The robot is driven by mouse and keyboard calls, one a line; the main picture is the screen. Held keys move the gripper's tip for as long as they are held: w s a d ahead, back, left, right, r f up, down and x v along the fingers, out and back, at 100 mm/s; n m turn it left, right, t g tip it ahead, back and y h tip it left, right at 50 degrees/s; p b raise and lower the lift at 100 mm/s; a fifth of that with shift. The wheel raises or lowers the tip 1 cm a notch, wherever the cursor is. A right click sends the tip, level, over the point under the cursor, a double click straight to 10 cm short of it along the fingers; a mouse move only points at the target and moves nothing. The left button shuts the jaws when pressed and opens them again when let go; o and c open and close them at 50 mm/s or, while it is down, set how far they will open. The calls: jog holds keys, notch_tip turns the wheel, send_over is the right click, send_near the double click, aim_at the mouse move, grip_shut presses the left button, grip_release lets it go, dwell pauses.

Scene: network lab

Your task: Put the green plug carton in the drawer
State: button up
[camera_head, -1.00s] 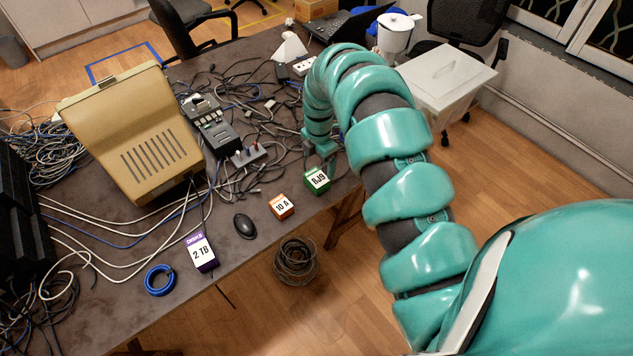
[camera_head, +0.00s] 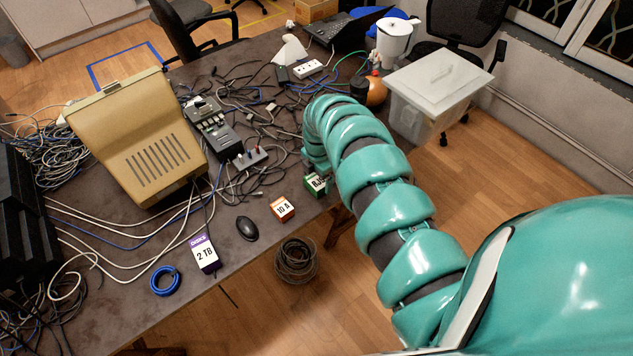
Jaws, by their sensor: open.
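The green plug carton (camera_head: 314,186), with a white label starting "RJ", stands near the right edge of the dark table (camera_head: 130,300). My arm covers its right part and the rest of its label. My gripper (camera_head: 313,172) is open, right at the top of the carton. Its fingertips are small and mostly hidden by the arm, so I cannot tell whether they touch or straddle the carton. I see no drawer in this view.
An orange carton (camera_head: 282,209), a black mouse (camera_head: 247,228) and a purple carton (camera_head: 203,254) stand left of the green carton. Tangled cables and a power strip (camera_head: 249,157) lie behind. A lidded translucent bin (camera_head: 408,118) is at the back right.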

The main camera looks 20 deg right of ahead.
aim_at(317, 180)
jog(key=shift+w+a+f+p, duration=0.15)
jog(key=shift+f+p, duration=0.35)
jog(key=shift+f, duration=1.05)
jog(key=c, duration=1.2)
jog(key=shift+r, duration=0.2)
